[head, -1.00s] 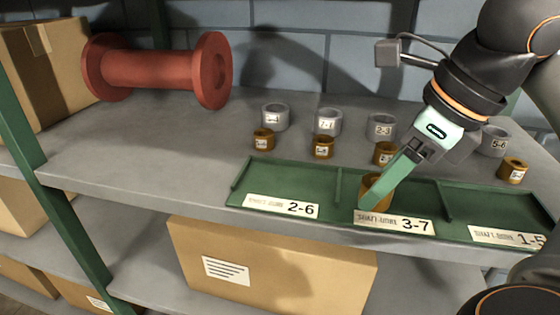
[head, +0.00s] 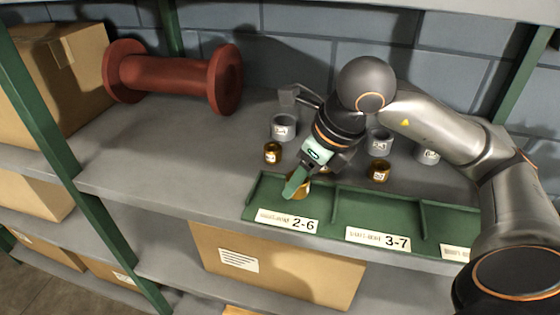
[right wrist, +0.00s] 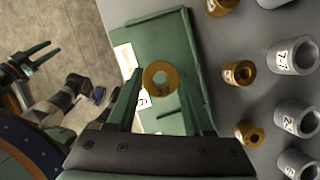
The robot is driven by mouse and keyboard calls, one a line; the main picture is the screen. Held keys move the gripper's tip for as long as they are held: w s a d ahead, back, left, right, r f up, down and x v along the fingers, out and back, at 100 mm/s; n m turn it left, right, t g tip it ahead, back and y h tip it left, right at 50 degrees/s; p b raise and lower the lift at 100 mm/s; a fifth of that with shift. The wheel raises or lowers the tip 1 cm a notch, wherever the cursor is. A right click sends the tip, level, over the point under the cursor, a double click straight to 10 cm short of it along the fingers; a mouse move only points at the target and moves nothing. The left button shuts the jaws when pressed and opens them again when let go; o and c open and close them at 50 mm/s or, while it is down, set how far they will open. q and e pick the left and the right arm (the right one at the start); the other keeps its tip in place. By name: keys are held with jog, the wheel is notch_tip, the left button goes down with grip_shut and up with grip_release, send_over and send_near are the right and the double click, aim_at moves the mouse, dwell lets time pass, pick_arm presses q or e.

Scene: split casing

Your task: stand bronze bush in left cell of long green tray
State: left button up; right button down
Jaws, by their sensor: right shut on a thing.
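My right gripper (head: 296,188) is shut on a bronze bush (head: 304,187), which is partly hidden behind a green finger in the head view. It holds the bush over or in the left cell, labelled 2-6, of the long green tray (head: 365,207). In the right wrist view the bush (right wrist: 172,73) shows end-on between the fingers, its hole facing the camera, with the tray (right wrist: 160,35) behind it. I cannot tell whether the bush touches the cell floor. My left gripper (right wrist: 43,55) shows small at the left of the right wrist view, its green fingers apart and empty.
Grey rings (head: 283,127) and other bronze bushes (head: 272,152) stand on the shelf behind the tray, some hidden by my arm. A red spool (head: 170,76) lies at the back left. The shelf left of the tray is clear. A green post (head: 85,215) stands at left.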

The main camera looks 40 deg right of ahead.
jog(key=p, duration=0.1)
send_over(274, 192)
jog(key=s, duration=0.2)
jog(key=shift+w+d+r, duration=0.15)
jog(key=shift+d, duration=0.1)
jog(key=shift+w, duration=0.2)
notch_tip(274, 192, down, 3)
jog(key=shift+f+b, duration=0.2)
jog(key=shift+b, duration=0.8)
jog(key=shift+f, duration=0.3)
jog(key=shift+r, duration=0.1)
pick_arm(q)
jog(key=shift+f, duration=0.1)
pick_arm(e)
jog(key=shift+c, duration=1.5)
grip_release()
pick_arm(q)
jog(key=shift+d+f, duration=0.1)
jog(key=shift+d, duration=0.05)
